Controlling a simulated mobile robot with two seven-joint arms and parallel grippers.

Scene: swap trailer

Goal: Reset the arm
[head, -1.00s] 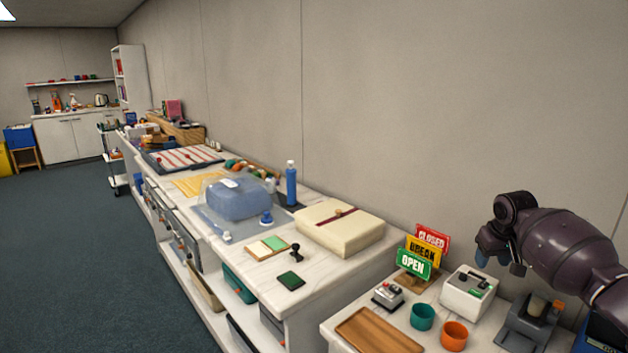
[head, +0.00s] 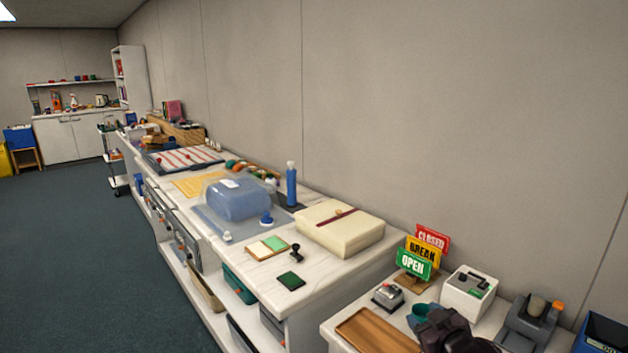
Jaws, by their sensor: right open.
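My right gripper (head: 428,325) is low at the bottom right of the head view, over the near counter. Its dark arm runs off the bottom edge. The gripper is open, with nothing seen between its fingers. It overlaps the teal cup (head: 421,312) and hides the place where an orange cup stood. The wooden tray (head: 375,333) is just left of it. My left gripper is not in view.
On the near counter stand OPEN, BREAK and CLOSED signs (head: 413,263), a white box (head: 468,292), a grey device (head: 388,296) and a dark grey dispenser (head: 530,322). The long counter holds a cream box (head: 340,228) and a blue bottle (head: 291,184). The floor at left is clear.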

